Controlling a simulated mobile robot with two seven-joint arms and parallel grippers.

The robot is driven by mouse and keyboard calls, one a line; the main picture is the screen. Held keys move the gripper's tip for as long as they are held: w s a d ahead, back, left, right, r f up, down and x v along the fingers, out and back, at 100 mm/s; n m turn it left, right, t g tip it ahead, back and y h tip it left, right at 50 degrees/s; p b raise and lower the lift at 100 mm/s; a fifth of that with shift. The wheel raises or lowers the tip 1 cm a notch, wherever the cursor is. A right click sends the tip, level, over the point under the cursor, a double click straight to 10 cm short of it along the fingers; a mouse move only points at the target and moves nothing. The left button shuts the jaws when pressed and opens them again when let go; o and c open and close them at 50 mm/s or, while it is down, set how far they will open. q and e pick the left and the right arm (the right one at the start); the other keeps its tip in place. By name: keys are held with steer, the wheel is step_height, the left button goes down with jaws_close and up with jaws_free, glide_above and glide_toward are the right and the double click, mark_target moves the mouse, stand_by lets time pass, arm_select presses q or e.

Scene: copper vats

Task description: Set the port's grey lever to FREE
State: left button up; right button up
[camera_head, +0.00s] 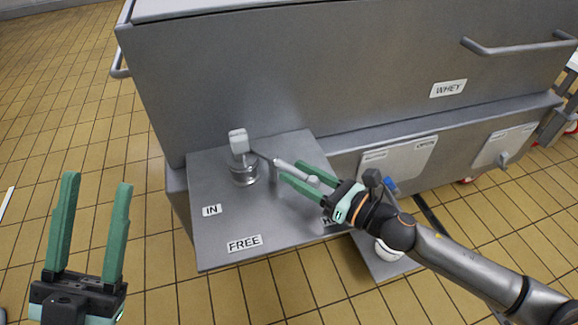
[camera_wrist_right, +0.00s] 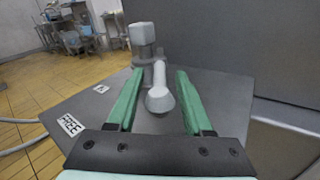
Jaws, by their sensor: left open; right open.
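The grey lever (camera_head: 290,169) reaches right from a round port (camera_head: 244,174) with a pale block on top, on a grey metal shelf (camera_head: 220,240). It points away from the FREE label (camera_head: 244,244), on the side of a third label mostly hidden by my right gripper. My right gripper (camera_head: 290,170) is open, with its green fingers on either side of the lever's outer part. In the right wrist view the lever's rounded end (camera_wrist_right: 160,100) lies between the fingers, with visible gaps on both sides. My left gripper (camera_head: 97,185) is open and empty, left of the shelf.
The IN label (camera_head: 212,210) is at the shelf's left. A large grey vat wall (camera_head: 330,90) with a WHEY label (camera_head: 448,88) and a bar handle (camera_head: 520,47) rises behind. Pale panels (camera_head: 398,160) are on the right. Tiled floor left and in front is clear.

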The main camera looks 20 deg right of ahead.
mark_target(277, 162)
steer(key=shift+x, duration=1.5)
jaws_close()
stand_by(0.4)
